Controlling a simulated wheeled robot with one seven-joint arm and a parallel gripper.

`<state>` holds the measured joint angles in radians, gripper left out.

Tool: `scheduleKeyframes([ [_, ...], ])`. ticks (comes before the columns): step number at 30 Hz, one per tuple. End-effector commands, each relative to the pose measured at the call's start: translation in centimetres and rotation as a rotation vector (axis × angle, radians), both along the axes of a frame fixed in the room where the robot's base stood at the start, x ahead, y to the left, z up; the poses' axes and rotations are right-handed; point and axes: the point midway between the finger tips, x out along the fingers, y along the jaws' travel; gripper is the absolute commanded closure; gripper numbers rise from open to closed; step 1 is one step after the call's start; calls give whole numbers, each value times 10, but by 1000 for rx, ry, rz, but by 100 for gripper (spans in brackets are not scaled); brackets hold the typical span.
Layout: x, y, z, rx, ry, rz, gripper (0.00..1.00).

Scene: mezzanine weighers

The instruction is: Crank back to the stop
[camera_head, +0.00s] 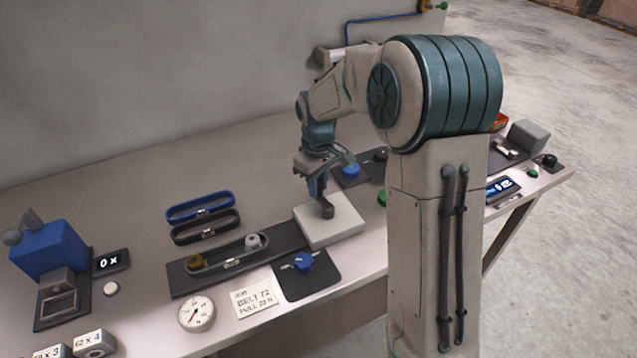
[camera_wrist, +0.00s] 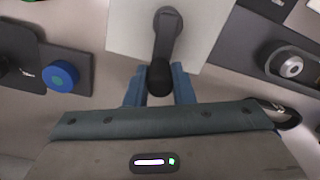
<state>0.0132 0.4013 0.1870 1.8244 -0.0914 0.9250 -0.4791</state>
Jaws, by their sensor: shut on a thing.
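The crank (camera_head: 327,209) is a dark grey arm with a black knob, on top of a pale square block (camera_head: 345,232). In the wrist view the crank arm (camera_wrist: 167,38) runs from its hub toward me, and its knob lies between my blue fingers. My gripper (camera_wrist: 159,88) is shut on that knob; it also shows in the head view (camera_head: 318,192), pointing down over the block. The block joins a long dark plate (camera_head: 185,284) with a brass pulley (camera_head: 194,263) and a silver pulley (camera_head: 253,242), with a dark belt around them. I cannot see a stop.
Two spare belts, blue (camera_head: 201,206) and black (camera_head: 206,228), lie behind the plate. Another blue knob (camera_head: 349,171) is behind the block. A blue machine (camera_head: 47,250) stands left.

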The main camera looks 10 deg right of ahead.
Motion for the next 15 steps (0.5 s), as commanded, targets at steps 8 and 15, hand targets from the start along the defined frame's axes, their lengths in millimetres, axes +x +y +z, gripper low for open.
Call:
scheduleKeyframes([
  [8, 1, 0, 1, 1, -4, -1, 56],
  [15, 1, 0, 4, 1, -4, -2, 56],
])
